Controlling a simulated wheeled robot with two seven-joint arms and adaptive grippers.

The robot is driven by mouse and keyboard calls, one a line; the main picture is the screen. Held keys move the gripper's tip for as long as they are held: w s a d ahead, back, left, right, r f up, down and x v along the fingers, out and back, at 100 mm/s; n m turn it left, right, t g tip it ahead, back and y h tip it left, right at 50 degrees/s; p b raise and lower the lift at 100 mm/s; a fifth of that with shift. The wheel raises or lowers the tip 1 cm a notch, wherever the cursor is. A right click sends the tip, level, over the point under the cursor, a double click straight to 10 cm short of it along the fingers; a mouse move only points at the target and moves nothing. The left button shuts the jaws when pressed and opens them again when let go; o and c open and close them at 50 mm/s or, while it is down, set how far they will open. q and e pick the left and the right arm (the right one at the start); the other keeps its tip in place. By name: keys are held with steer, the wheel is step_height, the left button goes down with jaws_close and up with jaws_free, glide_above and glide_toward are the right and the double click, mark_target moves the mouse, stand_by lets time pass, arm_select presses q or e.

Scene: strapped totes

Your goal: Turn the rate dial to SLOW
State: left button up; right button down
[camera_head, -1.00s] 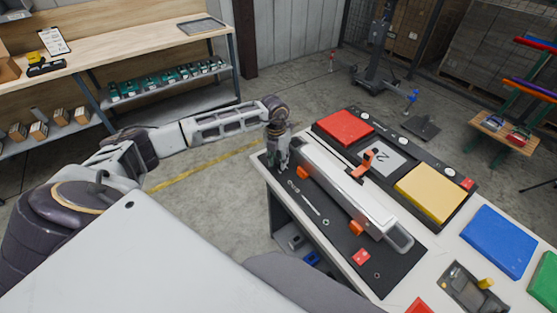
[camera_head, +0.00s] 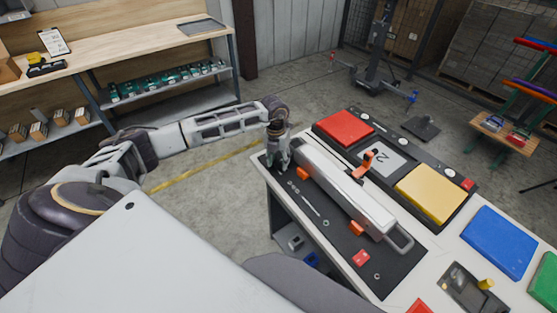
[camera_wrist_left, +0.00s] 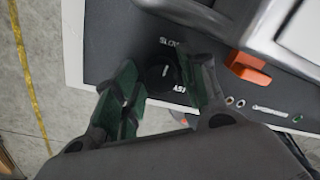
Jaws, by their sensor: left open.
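The rate dial (camera_wrist_left: 157,80) is a dark round knob on a black panel in the left wrist view. White lettering stands beside it: SLOW (camera_wrist_left: 171,43) above and a partly covered word, seemingly FAST (camera_wrist_left: 180,89), below. My left gripper (camera_wrist_left: 160,66) is open, with one green-padded finger on each side of the dial; I cannot tell whether they touch it. In the head view my left gripper (camera_head: 279,163) points down at the far left corner of the bench, and the dial is hidden there. My right gripper is not in view.
A long white-and-grey machine (camera_head: 345,192) with orange blocks lies right beside my left gripper. The black mat (camera_head: 330,235) holds small tools and parts. Red (camera_head: 343,128), yellow (camera_head: 431,192) and blue (camera_head: 499,240) totes or lids lie to the right. Open floor is left of the bench.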

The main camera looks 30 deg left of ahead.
mark_target(277, 161)
arm_select(q)
step_height(277, 161, up, 12)
steer(key=shift+a, duration=0.35)
stand_by(0.5)
stand_by(0.5)
